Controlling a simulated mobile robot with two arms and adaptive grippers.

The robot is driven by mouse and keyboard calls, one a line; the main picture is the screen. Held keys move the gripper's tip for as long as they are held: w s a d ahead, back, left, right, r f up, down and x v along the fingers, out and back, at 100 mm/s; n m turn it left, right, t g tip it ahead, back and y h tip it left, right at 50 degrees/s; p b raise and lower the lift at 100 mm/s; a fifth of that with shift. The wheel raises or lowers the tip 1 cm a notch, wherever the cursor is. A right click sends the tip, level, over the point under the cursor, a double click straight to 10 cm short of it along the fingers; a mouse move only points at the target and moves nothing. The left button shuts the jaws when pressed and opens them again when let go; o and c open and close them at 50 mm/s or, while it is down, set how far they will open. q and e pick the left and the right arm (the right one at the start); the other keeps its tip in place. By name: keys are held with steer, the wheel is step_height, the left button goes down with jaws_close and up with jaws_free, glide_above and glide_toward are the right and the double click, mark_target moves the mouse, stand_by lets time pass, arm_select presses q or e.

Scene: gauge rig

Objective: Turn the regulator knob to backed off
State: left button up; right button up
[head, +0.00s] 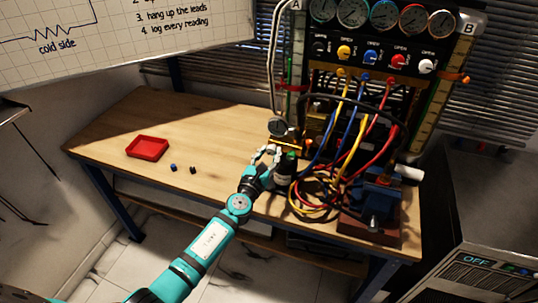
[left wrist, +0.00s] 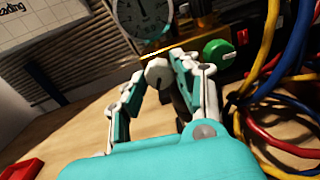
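A round pale grey knob (left wrist: 157,72) shows between my left gripper's fingertips in the left wrist view, below a round white-faced gauge (left wrist: 143,16). The gauge also shows in the head view (head: 278,127), at the front left of the rig. My left gripper (head: 267,153) is just below it there. In the left wrist view my left gripper (left wrist: 158,78) has its fingers apart, one on each side of the grey knob. I cannot tell whether they press on it. A green knob (left wrist: 218,53) sits to the right of the fingers. My right gripper is not in view.
Red, blue and yellow hoses (head: 318,190) loop close to the right of my left gripper. A blue vise (head: 377,197) stands beyond them. A red tray (head: 147,148) and two small dark pieces lie on the clearer left side of the bench (head: 115,125).

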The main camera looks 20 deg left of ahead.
arm_select(q)
jaws_close()
steer(key=shift+n, duration=0.4)
steer(key=n+b, duration=0.1)
steer(key=n, duration=0.4)
steer(key=shift+f+n+b, duration=0.1)
steer(key=shift+n+b, duration=0.2)
steer(key=shift+b, duration=0.05)
steer(key=n+b, duration=0.1)
steer(key=n, duration=1)
steer(key=shift+n+b, duration=0.4)
steer(key=n, duration=0.5)
steer(key=shift+n, duration=0.3)
steer(key=o, duration=0.6)
jaws_free()
steer(key=shift+c, duration=0.2)
